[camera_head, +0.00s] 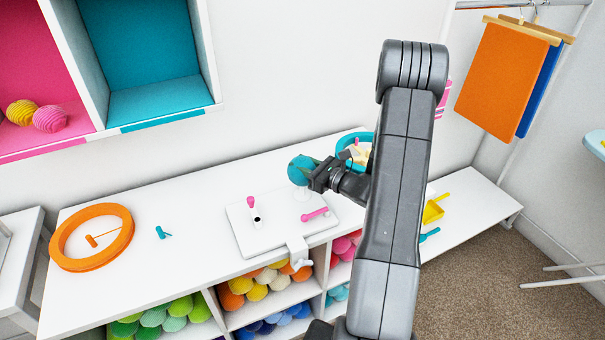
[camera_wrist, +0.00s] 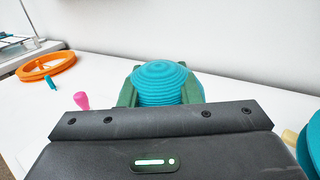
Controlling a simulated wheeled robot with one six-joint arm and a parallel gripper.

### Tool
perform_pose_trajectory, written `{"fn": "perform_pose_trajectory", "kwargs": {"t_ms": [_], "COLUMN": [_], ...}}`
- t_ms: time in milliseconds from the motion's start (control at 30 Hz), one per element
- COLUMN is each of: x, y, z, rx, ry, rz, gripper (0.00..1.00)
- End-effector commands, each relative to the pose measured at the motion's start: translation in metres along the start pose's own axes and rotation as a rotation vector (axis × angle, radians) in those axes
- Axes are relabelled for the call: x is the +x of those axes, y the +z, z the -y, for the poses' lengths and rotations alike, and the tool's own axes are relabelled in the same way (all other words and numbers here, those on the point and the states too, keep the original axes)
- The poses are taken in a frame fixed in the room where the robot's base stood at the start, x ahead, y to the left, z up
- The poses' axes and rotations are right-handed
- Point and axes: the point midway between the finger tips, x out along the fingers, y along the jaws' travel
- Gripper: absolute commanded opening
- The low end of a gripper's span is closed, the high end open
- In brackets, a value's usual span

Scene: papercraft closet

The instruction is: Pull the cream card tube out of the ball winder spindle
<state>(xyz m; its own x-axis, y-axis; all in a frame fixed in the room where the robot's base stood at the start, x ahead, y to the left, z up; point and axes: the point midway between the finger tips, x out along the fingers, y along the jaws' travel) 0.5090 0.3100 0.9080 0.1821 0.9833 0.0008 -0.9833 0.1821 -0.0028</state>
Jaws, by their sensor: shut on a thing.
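The ball winder (camera_head: 275,240) is a white board clamped to the bench edge, with a pink knob (camera_head: 251,201) and a pink crank handle (camera_head: 315,214). A ridged teal yarn ball (camera_head: 302,169) stands over its back right part, above a pale, faint support. My gripper (camera_head: 312,174) reaches it from the right and is shut on it. In the wrist view the green finger pads press both sides of the teal ball (camera_wrist: 163,80). I cannot make out the cream card tube; the ball and gripper may hide it. Whether the ball touches the spindle is unclear.
An orange ring (camera_head: 92,238) and a small teal piece (camera_head: 162,233) lie on the white bench at left. A teal round container (camera_head: 345,142) stands behind my gripper. A yellow scoop (camera_head: 433,210) lies at right. Yarn balls fill cubbies below.

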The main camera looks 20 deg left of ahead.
Motion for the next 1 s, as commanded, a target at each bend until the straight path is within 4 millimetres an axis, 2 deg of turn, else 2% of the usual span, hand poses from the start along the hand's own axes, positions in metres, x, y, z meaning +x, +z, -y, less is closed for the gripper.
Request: {"fn": "perform_pose_trajectory", "kwargs": {"t_ms": [200,700,1000], "x": [0.000,0.000,0.000], "y": [0.025,0.064,0.069], "z": [0.000,0.000,0.000], "rx": [-0.003,-0.001,0.000], "ry": [0.000,0.000,0.000], "rz": [0.000,-0.001,-0.001], "gripper": [0.09,0.09,0.09]}}
